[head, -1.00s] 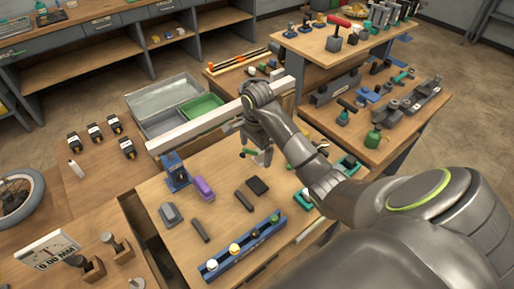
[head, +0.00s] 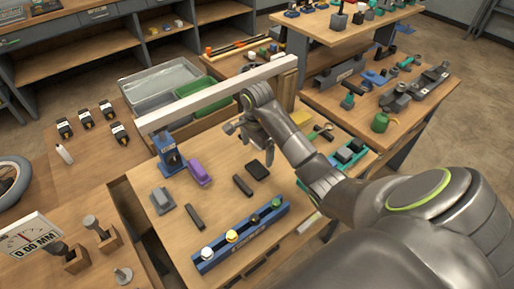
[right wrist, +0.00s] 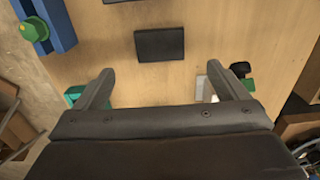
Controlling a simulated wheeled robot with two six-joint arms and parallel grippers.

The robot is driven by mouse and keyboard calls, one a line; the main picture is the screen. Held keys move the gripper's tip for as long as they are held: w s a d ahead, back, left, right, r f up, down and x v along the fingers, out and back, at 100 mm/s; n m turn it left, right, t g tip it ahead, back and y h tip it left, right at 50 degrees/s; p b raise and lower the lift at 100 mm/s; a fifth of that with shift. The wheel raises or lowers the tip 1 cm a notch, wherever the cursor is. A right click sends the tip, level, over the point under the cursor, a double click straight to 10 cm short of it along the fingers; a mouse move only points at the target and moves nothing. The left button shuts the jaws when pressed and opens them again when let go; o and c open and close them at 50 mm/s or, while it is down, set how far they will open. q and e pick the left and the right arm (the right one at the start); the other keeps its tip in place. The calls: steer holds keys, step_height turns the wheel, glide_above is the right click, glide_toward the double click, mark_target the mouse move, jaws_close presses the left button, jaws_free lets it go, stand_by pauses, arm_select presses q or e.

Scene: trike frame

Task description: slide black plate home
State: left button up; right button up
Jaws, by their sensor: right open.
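The black plate (head: 257,170) is a small flat dark rectangle lying on the wooden bench top. In the right wrist view the plate (right wrist: 160,44) lies beyond my fingertips, roughly centred between them and apart from them. My right gripper (head: 243,134) is open with nothing between its fingers; in the head view it is above and left of the plate. Both fingers also show in the right wrist view (right wrist: 160,74). My left gripper is in neither view.
A longer dark bar (head: 242,185) lies left of the plate, and another bar (head: 194,217) farther left. A blue rail with coloured knobs (head: 240,237) is at the front. A purple block (head: 199,173) and blue stand (head: 170,155) are left. A white beam (head: 215,95) spans behind.

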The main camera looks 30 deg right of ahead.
mark_target(252, 164)
step_height(252, 164, down, 3)
steer(key=shift+r+b, duration=0.15)
steer(key=shift+b, duration=0.8)
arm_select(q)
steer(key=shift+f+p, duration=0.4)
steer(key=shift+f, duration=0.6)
arm_select(e)
steer(key=shift+f, duration=2.75)
steer(key=c, duration=1.3)
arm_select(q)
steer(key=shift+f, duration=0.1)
arm_select(e)
steer(key=shift+c, duration=0.4)
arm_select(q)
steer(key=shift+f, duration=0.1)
arm_select(e)
steer(key=shift+w, duration=0.15)
steer(key=shift+w+b, duration=0.15)
steer(key=shift+b, duration=0.25)
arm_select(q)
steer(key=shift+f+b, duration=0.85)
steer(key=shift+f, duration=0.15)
arm_select(e)
steer(key=shift+w+a, duration=0.1)
steer(key=shift+w, duration=0.9)
